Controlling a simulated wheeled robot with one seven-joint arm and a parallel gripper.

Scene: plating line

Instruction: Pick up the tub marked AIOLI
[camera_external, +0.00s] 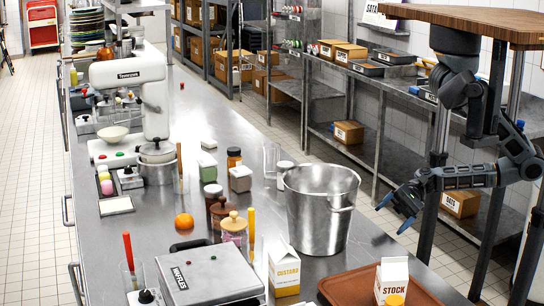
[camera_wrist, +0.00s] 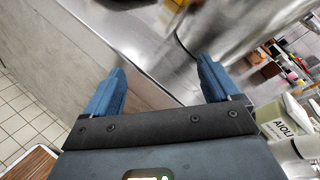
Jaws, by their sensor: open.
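A pale tub marked AIOLI (camera_wrist: 287,126) shows at the right edge of the wrist view, partly cut off and beside my gripper, not between its fingers. I cannot pick it out by its label in the external view. My gripper (camera_external: 394,211) hangs off the right side of the steel counter in the external view, apart from everything on it. In the wrist view my gripper (camera_wrist: 162,68) has its two blue fingers spread wide with nothing between them.
A large steel pot (camera_external: 318,215) stands near the counter's right edge. A brown tray (camera_external: 350,290) holds a STOCK carton (camera_external: 391,280). A CUSTARD carton (camera_external: 284,268), a waffle iron (camera_external: 208,273) and several jars crowd the counter. Shelving (camera_external: 375,110) stands behind the aisle.

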